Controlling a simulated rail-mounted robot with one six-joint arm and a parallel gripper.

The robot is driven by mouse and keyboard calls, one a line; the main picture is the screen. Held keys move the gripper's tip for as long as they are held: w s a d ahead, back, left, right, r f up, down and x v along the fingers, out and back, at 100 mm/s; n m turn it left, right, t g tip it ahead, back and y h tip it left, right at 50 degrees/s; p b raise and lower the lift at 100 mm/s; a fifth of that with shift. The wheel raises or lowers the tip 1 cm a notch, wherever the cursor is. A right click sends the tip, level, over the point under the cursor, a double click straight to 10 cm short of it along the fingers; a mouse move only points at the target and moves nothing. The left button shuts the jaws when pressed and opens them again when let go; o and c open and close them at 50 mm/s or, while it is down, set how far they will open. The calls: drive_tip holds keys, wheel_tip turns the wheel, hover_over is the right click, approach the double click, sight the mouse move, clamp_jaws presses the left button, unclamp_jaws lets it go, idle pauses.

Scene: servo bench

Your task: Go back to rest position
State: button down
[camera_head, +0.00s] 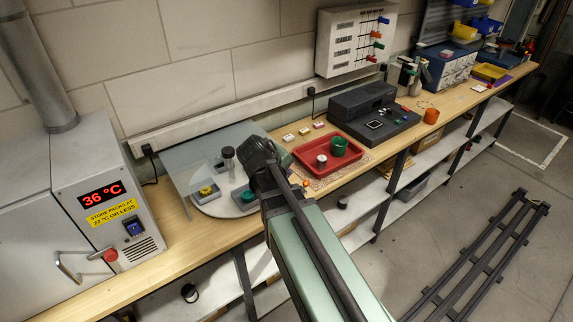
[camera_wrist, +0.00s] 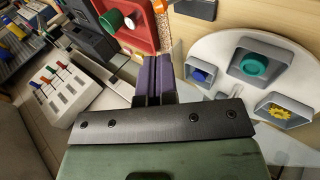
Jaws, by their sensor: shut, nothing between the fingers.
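My gripper (camera_wrist: 152,65) shows in the wrist view with its two dark fingers together and nothing between them. It hangs above the bench, between the red tray (camera_wrist: 150,39) and the round pale plate (camera_wrist: 222,50).
The red tray (camera_head: 300,151) holds a green cup (camera_head: 339,146) and a small white-and-red item. Grey holders sit on the round plate (camera_head: 203,210). An oven-like cabinet showing 36 °C (camera_head: 100,193) stands left. A dark machine (camera_head: 362,100) stands behind the tray. Floor at right is open beside a rail.

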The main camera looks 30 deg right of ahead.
drive_tip(key=shift+f, duration=0.1)
drive_tip(key=s+a+f+m+g+y+b, duration=0.1)
drive_tip(key=s+a+f+y, duration=0.2)
drive_tip(key=s+a, duration=0.2)
drive_tip(key=s+a+f+g+y+b, duration=0.1)
drive_tip(key=s+a+f+y, duration=0.2)
drive_tip(key=a, duration=0.7)
drive_tip(key=shift+s+a+m+g+y, duration=0.2)
drive_tip(key=shift+s+m+g+y, duration=0.15)
drive_tip(key=shift+s+y, duration=0.55)
drive_tip(key=shift+s+f, duration=0.1)
drive_tip(key=shift+s, duration=0.1)
